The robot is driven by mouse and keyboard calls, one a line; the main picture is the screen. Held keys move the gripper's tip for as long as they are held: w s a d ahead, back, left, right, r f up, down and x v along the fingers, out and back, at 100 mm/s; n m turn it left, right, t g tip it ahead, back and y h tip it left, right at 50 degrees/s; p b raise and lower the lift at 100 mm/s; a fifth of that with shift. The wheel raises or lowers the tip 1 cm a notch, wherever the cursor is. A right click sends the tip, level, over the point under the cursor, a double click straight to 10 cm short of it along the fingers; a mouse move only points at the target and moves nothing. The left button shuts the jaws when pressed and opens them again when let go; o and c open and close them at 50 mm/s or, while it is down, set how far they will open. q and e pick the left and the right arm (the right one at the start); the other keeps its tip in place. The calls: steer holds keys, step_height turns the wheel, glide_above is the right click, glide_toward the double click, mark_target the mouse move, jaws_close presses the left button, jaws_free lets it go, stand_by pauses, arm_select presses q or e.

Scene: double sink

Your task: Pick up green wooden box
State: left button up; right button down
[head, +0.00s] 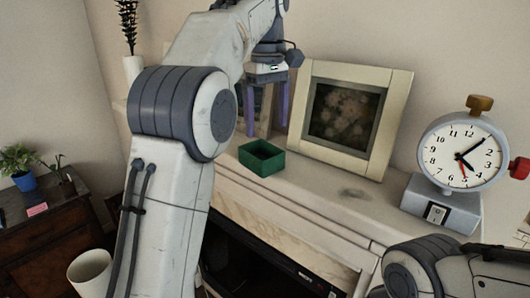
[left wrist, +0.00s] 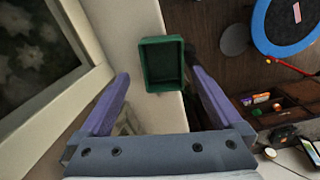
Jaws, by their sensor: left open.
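The green wooden box (head: 262,158) is small and open-topped and stands on the pale mantel shelf, in front of the framed picture. It also shows in the left wrist view (left wrist: 162,65), ahead of the fingertips and between their lines. My left gripper (head: 268,108) is open, with its purple fingers pointing down above and behind the box. In the left wrist view the gripper (left wrist: 160,82) has nothing between its fingers, and the box looks apart from them. My right arm shows at the lower right of the head view, but its gripper is not visible.
A cream-framed picture (head: 345,120) leans on the wall behind the box. A clock (head: 460,155) on a grey stand is at the right of the shelf. The shelf (head: 310,190) is clear between box and clock. A dark cabinet (head: 50,235) with plants is at left.

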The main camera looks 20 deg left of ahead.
mark_target(261, 150)
arm_select(q)
steer(key=f, duration=0.1)
steer(key=a+f, duration=0.1)
steer(key=f, duration=0.1)
steer(key=shift+a+f, duration=0.1)
steer(key=shift+w+a+f, duration=0.1)
steer(key=shift+a+f, duration=0.05)
steer(key=shift+f, duration=1.2)
steer(key=shift+w+a+f, duration=0.1)
steer(key=shift+f, duration=1.2)
steer(key=shift+d, duration=0.1)
steer(key=shift+c, duration=0.3)
steer(key=c, duration=1.1)
steer(key=shift+c, duration=0.2)
steer(key=shift+r, duration=0.15)
